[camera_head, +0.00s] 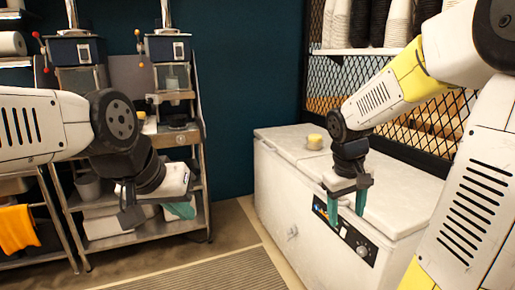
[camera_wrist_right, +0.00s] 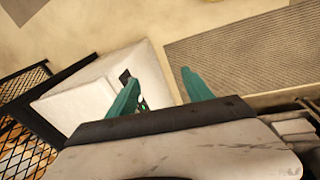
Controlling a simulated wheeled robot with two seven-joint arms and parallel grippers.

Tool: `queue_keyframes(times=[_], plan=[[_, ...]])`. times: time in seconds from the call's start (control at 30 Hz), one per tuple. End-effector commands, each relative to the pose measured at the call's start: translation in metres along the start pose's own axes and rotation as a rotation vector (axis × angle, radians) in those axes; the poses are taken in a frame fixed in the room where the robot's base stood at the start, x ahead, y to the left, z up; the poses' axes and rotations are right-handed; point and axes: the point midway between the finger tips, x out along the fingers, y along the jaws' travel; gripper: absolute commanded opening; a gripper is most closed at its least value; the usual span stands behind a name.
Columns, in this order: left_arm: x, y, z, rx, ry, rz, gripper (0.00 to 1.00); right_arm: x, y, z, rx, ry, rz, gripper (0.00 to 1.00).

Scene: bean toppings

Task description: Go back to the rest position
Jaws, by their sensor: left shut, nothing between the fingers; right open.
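My left gripper (camera_head: 181,209) is at the left of the head view, in front of the metal shelf rack. Its teal fingers are shut and hold nothing. My right gripper (camera_head: 347,206) points down near the front edge of the white chest freezer (camera_head: 395,195). Its two teal fingers are apart with nothing between them. It also shows in the right wrist view (camera_wrist_right: 162,88), open and empty, with the freezer's white top (camera_wrist_right: 92,100) to the left and floor beyond.
A black mesh shelf (camera_head: 425,115) is behind the freezer. A grey mat (camera_head: 215,276) lies on open floor.

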Motion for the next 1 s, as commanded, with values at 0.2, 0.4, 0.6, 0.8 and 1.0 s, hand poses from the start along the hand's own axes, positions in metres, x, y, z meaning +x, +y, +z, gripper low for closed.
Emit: queue_keyframes(times=[0.2,0.4,0.6,0.8,1.0], plan=[[0.000,0.000,0.000,0.000,0.000,0.000,0.00,-0.064,-0.043,0.038,0.137,0.232,-0.144,0.59],[0.000,0.000,0.000,0.000,0.000,0.000,0.00,-0.099,-0.075,0.067,0.222,0.392,-0.238,0.59],[0.000,0.000,0.000,0.000,0.000,0.000,0.00,-0.111,-0.089,0.079,0.255,0.459,-0.277,0.59],[0.000,0.000,0.000,0.000,0.000,0.000,0.00,-0.111,-0.089,0.079,0.256,0.461,-0.278,0.59],[0.000,0.000,0.000,0.000,0.000,0.000,0.00,-0.111,-0.089,0.079,0.256,0.461,-0.278,0.59]])
